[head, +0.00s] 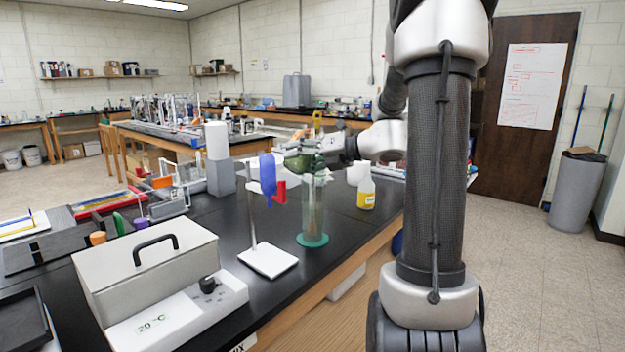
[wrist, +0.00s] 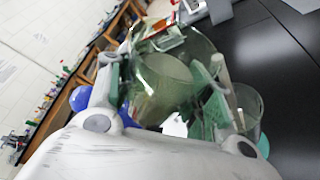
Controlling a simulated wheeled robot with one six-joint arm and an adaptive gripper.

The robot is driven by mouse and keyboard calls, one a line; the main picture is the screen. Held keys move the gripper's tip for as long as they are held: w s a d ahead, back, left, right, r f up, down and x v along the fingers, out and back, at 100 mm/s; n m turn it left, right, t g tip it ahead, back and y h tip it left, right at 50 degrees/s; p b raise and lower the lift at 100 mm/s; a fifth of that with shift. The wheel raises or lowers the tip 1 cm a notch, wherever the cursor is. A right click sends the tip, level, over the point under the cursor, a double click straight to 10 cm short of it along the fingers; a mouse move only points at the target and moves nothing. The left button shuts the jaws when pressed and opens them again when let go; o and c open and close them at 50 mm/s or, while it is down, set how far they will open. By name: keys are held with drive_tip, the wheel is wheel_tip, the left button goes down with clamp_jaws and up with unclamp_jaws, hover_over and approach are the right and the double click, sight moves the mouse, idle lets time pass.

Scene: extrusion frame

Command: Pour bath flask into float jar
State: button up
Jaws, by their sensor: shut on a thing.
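My gripper (wrist: 163,82) is shut on the bath flask, a clear greenish glass vessel (wrist: 160,92), with one finger on each side of it. In the head view the flask (head: 303,161) looks tilted and is held just above the float jar. The float jar (head: 313,212) is a tall clear cylinder on a round green foot, upright on the black bench. Its upper part and mouth are partly hidden behind the flask. In the wrist view, what looks like the jar (wrist: 248,103) shows beside the right finger. I cannot tell whether liquid is flowing.
A white-based stand (head: 268,260) with a blue vessel (head: 267,173) and red clamp stands close left of the jar. A yellow-filled bottle (head: 366,193) stands to its right. A grey lidded bath (head: 150,265) is at front left.

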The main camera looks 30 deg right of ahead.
drive_tip(key=shift+f+m+y, duration=0.5)
drive_tip(key=shift+m, duration=0.6)
idle(2.8)
drive_tip(key=shift+d+r+m+y, duration=0.1)
drive_tip(key=shift+r+m+y, duration=0.25)
drive_tip(key=shift+m, duration=0.35)
idle(1.4)
drive_tip(key=shift+f+m+t+y, duration=0.3)
drive_tip(key=shift+m+y, duration=0.05)
drive_tip(key=shift+m, duration=0.35)
idle(1.0)
drive_tip(key=shift+r, duration=0.1)
